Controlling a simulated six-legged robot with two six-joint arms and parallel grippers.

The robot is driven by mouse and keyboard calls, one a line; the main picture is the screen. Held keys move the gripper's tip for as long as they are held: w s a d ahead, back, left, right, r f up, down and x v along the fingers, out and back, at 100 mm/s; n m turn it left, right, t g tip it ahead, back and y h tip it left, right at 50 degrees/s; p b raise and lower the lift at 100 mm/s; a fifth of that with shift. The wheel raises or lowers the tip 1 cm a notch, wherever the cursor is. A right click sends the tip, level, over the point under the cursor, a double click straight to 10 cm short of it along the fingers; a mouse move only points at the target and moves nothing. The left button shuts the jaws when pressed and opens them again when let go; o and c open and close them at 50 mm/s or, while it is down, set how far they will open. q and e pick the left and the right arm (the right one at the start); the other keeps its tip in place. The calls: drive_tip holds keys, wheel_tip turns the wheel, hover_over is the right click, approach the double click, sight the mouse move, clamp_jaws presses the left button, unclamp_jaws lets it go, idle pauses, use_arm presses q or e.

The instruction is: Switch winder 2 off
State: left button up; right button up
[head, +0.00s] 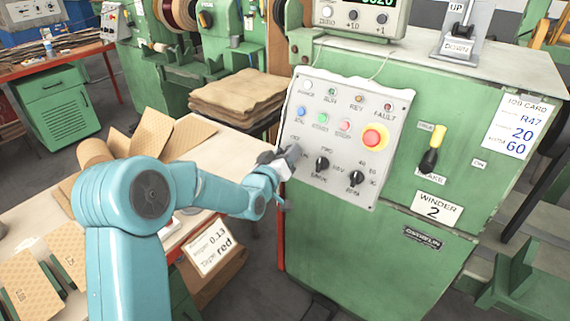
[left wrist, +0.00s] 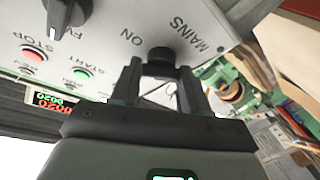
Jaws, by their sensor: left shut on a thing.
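The grey control panel (head: 350,105) is on the green machine whose sign (head: 437,208) reads "WINDER 2". My left gripper (head: 290,160) is at the panel's left edge, where it covers the switch there in the head view. In the left wrist view my left gripper (left wrist: 158,88) is shut on a black rotary knob (left wrist: 160,56). That knob is beside the printed words "MAINS" and "ON". Its exact pointer position is hidden. A red stop button (left wrist: 33,54) and a green start button (left wrist: 80,73) show there too. My right gripper is not in view.
A red emergency button (head: 373,138) and two more black knobs, one knob (head: 322,163) and another knob (head: 355,179), are right of my gripper. A yellow-topped brake lever (head: 433,150) is farther right. A workbench (head: 215,145) with cardboard pieces is at left.

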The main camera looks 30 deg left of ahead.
use_arm(q)
drive_tip(key=shift+w+d+r+n+g+y, duration=0.1)
drive_tip(key=shift+n+g+y, duration=0.45)
drive_tip(key=shift+n, duration=1.55)
drive_tip(key=shift+s+r+n+g+y, duration=0.15)
drive_tip(key=shift+n+g, duration=0.7)
drive_tip(key=shift+n, duration=1.25)
drive_tip(key=shift+w+d+f+n+g+y, duration=0.15)
drive_tip(key=shift+n+g+y, duration=0.4)
drive_tip(key=shift+n, duration=1.55)
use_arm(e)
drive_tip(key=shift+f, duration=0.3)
use_arm(q)
drive_tip(key=shift+a+n+g, duration=0.15)
drive_tip(key=shift+n+g, duration=0.1)
drive_tip(key=shift+n, duration=0.05)
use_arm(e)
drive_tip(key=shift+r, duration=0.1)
use_arm(q)
drive_tip(key=o, duration=1.1)
drive_tip(key=shift+r, duration=0.1)
drive_tip(key=shift+c, duration=0.2)
drive_tip(key=p+v, duration=0.1)
drive_tip(key=v, duration=1.5)
drive_tip(key=shift+s, duration=0.25)
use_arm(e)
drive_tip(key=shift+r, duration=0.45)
